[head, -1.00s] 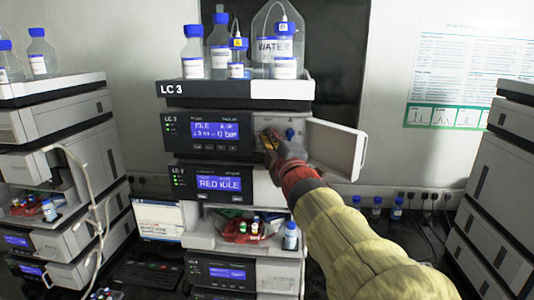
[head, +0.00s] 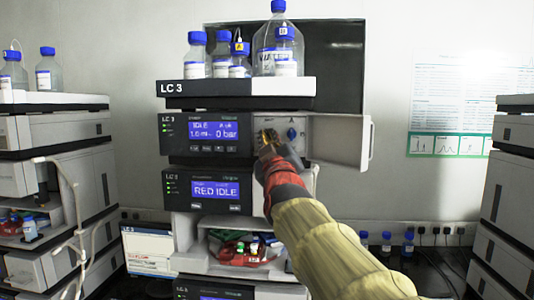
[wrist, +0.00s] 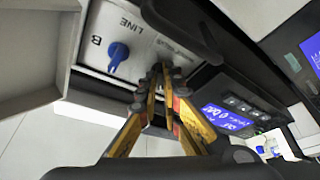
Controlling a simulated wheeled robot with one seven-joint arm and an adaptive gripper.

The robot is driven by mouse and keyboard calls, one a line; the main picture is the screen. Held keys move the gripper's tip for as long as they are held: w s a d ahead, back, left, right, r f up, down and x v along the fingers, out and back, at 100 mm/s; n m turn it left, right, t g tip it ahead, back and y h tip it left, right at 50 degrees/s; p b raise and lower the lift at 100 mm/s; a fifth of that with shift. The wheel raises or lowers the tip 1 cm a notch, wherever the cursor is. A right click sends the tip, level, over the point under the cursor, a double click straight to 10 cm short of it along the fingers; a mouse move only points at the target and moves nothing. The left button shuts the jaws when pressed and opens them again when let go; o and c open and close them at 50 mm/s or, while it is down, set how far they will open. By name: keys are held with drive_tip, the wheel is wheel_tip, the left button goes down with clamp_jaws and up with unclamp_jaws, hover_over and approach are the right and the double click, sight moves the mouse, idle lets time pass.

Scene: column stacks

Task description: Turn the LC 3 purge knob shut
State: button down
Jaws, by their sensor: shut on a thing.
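The LC 3 pump unit (head: 205,135) has its small right-hand door (head: 340,142) swung open. My gripper (head: 267,137) reaches into that opening, left of a blue knob (head: 291,134). In the wrist view my yellow fingers (wrist: 164,75) close together at the panel, apart from the blue knob (wrist: 118,53), which has "LINE" and "B" printed by it. They are shut on the purge knob, which the fingers mostly hide; its angle cannot be told. The pump display (head: 213,130) shows IDLE and 0 bar.
Blue-capped bottles (head: 222,55) stand in the tray (head: 235,93) on top. Below the pump is a unit (head: 215,190) reading RED IDLE. Other stacks stand at left (head: 55,150) and right (head: 510,185). The open door sits close to the right of my gripper.

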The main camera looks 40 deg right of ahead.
drive_tip(key=m+h, duration=0.1)
drive_tip(key=m, duration=0.1)
drive_tip(key=m+g+h+p, duration=0.1)
drive_tip(key=m, duration=0.2)
drive_tip(key=shift+w+a, duration=0.15)
drive_tip(key=shift+w, duration=0.05)
drive_tip(key=shift+m+g+h+p, duration=0.35)
drive_tip(key=shift+m+h, duration=0.25)
drive_tip(key=shift+m, duration=0.65)
drive_tip(key=shift+m+g+h+p, duration=0.2)
drive_tip(key=shift+m+g+h, duration=0.35)
drive_tip(key=shift+m, duration=0.7)
drive_tip(key=shift+h, duration=0.25)
drive_tip(key=c, duration=2)
unclamp_jaws()
drive_tip(key=shift+f, duration=0.1)
drive_tip(key=v, duration=1.2)
drive_tip(key=shift+w+a+m, duration=0.1)
drive_tip(key=shift+m, duration=0.2)
